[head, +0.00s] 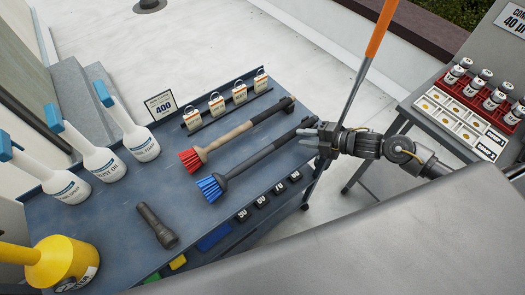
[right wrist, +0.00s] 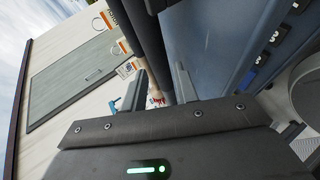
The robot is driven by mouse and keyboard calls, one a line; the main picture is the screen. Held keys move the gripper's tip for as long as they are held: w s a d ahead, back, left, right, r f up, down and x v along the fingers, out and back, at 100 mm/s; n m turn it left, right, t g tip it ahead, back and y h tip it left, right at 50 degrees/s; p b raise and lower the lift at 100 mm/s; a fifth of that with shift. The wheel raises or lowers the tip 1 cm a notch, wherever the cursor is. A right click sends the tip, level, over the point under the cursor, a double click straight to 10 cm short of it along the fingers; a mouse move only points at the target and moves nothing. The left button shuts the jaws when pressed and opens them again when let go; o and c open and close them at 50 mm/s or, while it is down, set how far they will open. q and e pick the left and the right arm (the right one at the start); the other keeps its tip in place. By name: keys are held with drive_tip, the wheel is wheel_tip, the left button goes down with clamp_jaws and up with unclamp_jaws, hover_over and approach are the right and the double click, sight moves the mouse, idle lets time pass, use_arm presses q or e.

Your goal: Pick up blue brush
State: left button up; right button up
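The blue brush (head: 211,187) lies on the blue-grey table (head: 120,215), its blue bristles toward the middle and its dark handle running up and right to the table's right edge. My right gripper (head: 305,138) is at the handle's end, its fingers pointing left. In the right wrist view the gripper (right wrist: 162,88) has its two fingers apart. A dark handle (right wrist: 152,45), seemingly the blue brush's, passes beyond the gap between them; I cannot tell whether they touch it. My left gripper is not in view.
A red brush (head: 193,159) with a tan and dark handle lies parallel just behind. A flashlight (head: 156,226), white spray bottles (head: 97,155) and a yellow container (head: 60,262) stand or lie to the left. Padlocks (head: 217,106) line the back. An orange-topped pole (head: 378,35) rises behind my right gripper.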

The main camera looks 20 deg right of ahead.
sight(293, 136)
drive_tip(key=shift+w+a+f, duration=0.1)
drive_tip(key=shift+w+a, duration=0.15)
drive_tip(key=shift+a, duration=0.05)
drive_tip(key=shift+w+a+p, duration=0.3)
drive_tip(key=shift+a+p, duration=0.1)
drive_tip(key=p+x, duration=0.1)
drive_tip(key=x, duration=0.2)
drive_tip(key=shift+w+a+f, duration=0.15)
drive_tip(key=shift+w+a, duration=0.1)
drive_tip(key=shift+w+a+f, duration=0.15)
drive_tip(key=shift+f, duration=0.05)
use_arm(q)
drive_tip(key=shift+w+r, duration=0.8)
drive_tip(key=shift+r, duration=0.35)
use_arm(e)
clamp_jaws()
